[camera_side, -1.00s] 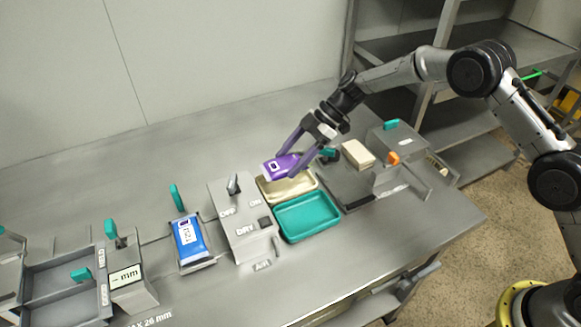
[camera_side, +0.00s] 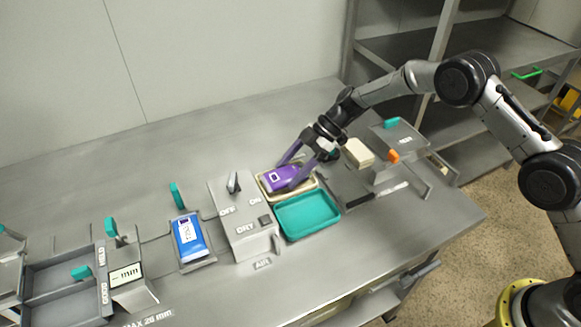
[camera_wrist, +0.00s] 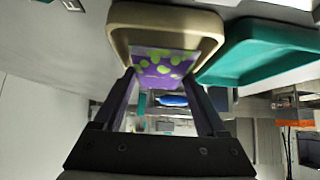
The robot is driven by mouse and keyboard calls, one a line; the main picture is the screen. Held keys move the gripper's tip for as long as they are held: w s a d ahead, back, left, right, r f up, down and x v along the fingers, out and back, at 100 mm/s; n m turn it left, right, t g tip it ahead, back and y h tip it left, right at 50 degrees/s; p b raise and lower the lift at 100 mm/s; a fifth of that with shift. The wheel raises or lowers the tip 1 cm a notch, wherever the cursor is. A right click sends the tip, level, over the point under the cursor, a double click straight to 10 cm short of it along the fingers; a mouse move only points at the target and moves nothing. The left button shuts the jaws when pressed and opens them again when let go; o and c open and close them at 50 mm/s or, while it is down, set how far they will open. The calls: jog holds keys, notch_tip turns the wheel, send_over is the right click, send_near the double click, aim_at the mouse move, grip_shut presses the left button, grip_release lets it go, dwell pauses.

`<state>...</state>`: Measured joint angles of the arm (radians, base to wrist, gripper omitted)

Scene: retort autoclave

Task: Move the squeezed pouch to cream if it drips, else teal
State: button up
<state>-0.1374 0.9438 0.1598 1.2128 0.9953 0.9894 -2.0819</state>
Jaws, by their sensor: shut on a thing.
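The purple pouch (camera_side: 282,178) is between the fingers of my gripper (camera_side: 287,172), which is shut on it. It is low in the cream tray (camera_side: 268,196); whether it touches the tray floor I cannot tell. In the wrist view the pouch (camera_wrist: 163,68) shows green-yellow spots on purple, between the fingertips and in front of the cream tray (camera_wrist: 122,40). The teal tray (camera_side: 308,214) is empty, beside the cream tray and nearer the front edge; it also shows in the wrist view (camera_wrist: 262,52). I cannot make out any drip.
A blue pouch (camera_side: 189,238) lies further left. A beige block (camera_side: 359,153) and a grey fixture with an orange knob (camera_side: 393,157) are at the right. The back of the bench is clear.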

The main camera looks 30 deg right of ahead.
jog(key=o, duration=1.5)
jog(key=shift+r, duration=0.25)
jog(key=v, duration=1.2)
jog(key=shift+r, duration=0.4)
